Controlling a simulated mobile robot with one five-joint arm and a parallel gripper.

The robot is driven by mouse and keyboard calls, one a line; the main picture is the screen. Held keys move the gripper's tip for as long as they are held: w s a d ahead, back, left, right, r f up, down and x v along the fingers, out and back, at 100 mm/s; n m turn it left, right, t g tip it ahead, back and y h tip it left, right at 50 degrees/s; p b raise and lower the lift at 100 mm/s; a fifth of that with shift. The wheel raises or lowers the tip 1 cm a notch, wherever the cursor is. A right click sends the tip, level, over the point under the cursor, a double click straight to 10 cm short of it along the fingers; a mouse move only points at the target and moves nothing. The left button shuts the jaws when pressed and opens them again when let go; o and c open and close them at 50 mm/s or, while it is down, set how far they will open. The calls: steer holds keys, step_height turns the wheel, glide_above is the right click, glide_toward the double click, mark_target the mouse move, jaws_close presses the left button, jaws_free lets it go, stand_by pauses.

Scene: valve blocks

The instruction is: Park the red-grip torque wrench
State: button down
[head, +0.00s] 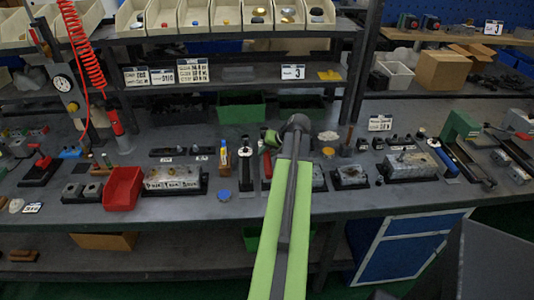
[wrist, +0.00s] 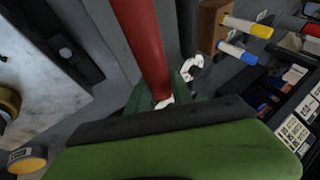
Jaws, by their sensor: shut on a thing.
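The red grip of the torque wrench (wrist: 143,45) runs up from between my fingers in the wrist view. A small red part of it (head: 267,165) shows beside my arm in the head view. My gripper (wrist: 165,95) is shut on this red grip, and it also shows in the head view (head: 271,141) above the middle of the bench. The wrench's head and far end are not clearly visible. My arm hides part of the bench behind it.
A wooden block (head: 224,163) with yellow and blue handles stands left of my gripper. Valve blocks (head: 173,181) (head: 410,165) sit on either side. A red bin (head: 123,188) and a blue disc (head: 224,195) lie left. The bench's front strip is mostly clear.

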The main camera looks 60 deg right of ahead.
steer(key=shift+f, duration=0.25)
stand_by(0.4)
steer(key=shift+f+b, duration=1.75)
steer(key=shift+b, duration=0.2)
steer(key=c, duration=1)
jaws_free()
steer(key=shift+c, duration=0.2)
